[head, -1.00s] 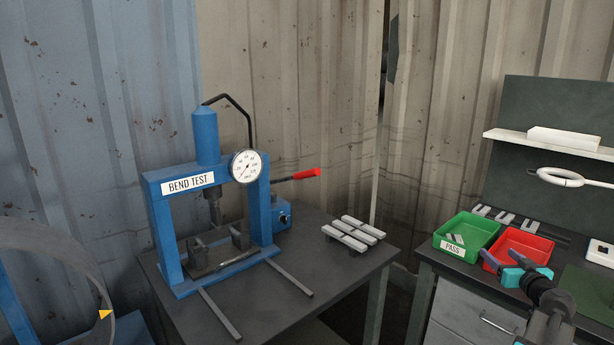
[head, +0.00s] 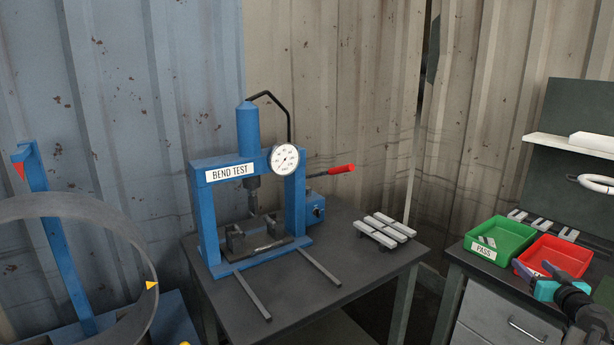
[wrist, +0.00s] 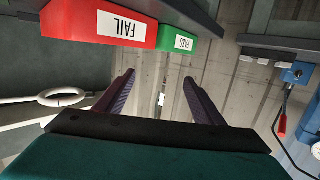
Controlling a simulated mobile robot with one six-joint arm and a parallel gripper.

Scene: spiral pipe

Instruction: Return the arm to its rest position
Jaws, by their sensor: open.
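My gripper (head: 531,272) is at the lower right of the head view, in front of the red bin (head: 556,257). Part of my arm behind it runs off the bottom right corner. In the wrist view my gripper (wrist: 158,84) shows two dark fingers spread wide apart with nothing between them. The wrist picture is turned over, with the red bin, labelled FAIL (wrist: 122,25), and the green bin, labelled PASS (wrist: 184,42), at the top. The fingers hide part of the red bin's label in the head view.
The blue bend test press (head: 247,175) stands on a dark table (head: 345,285), left of several grey bars (head: 388,229) on a rack. The green bin (head: 500,242) holds small grey pieces. A large ring (head: 75,205) stands at far left. A shelf (head: 570,144) is at right.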

